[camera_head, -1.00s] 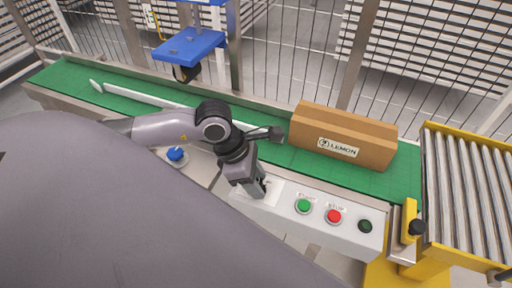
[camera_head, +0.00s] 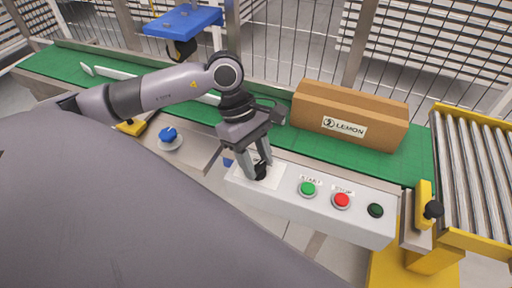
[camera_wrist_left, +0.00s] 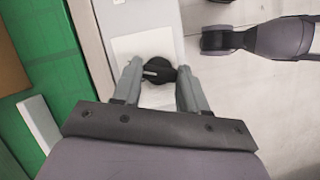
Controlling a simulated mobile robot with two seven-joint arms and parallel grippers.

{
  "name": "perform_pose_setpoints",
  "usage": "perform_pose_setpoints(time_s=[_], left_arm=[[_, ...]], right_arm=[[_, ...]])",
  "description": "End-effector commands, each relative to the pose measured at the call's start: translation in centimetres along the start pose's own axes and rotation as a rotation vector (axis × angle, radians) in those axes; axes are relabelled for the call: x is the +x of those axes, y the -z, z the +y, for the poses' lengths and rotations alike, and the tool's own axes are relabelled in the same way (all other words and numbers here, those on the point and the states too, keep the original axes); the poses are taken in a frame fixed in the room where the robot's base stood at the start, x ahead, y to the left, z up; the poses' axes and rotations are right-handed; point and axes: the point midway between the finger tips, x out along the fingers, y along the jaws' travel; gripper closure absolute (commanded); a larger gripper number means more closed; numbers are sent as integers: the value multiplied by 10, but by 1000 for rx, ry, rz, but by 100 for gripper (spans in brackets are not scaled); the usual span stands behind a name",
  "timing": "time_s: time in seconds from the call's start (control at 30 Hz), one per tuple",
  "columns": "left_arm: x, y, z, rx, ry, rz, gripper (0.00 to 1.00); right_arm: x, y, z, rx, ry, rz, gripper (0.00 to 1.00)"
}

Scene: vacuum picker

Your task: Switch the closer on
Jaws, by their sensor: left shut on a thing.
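A black rotary switch knob (camera_head: 260,171) sits on a white plate (camera_head: 272,180) at the left end of the grey control box (camera_head: 325,209). In the left wrist view the knob (camera_wrist_left: 157,70) has a pale pointer mark on its left side. My left gripper (camera_head: 258,172) is over the plate, with its fingers around the knob and shut on it. In the left wrist view the fingers (camera_wrist_left: 158,74) reach to either side of the knob. My right gripper does not show clearly; a dark arm part (camera_wrist_left: 265,38) shows at the upper right of the wrist view.
The box also carries a green START button (camera_head: 308,188), a red STOP button (camera_head: 341,200) and a dark green button (camera_head: 376,210). A LEMON carton (camera_head: 350,118) stands on the green conveyor (camera_head: 395,165) behind. A roller conveyor (camera_head: 475,170) is at the right.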

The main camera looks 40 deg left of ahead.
Motion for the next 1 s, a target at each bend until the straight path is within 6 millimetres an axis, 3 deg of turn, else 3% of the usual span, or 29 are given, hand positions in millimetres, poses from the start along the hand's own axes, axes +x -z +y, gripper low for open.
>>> perform_pose_setpoints(time_s=[0.6, 0.63, 0.7, 1.0], left_arm=[[-1, 0, 1, 41, 15, 1, 88], [-1, 0, 1, 41, 15, 1, 48], [-1, 0, 1, 40, 15, 1, 32], [-2, 0, 1, 39, 15, 1, 32]], right_arm=[[3, -2, -1, 9, 0, 3, 44], [3, -2, -1, 9, -1, 3, 44], [3, -2, -1, 10, -1, 3, 44], [2, -2, -1, 9, -1, 3, 44]])
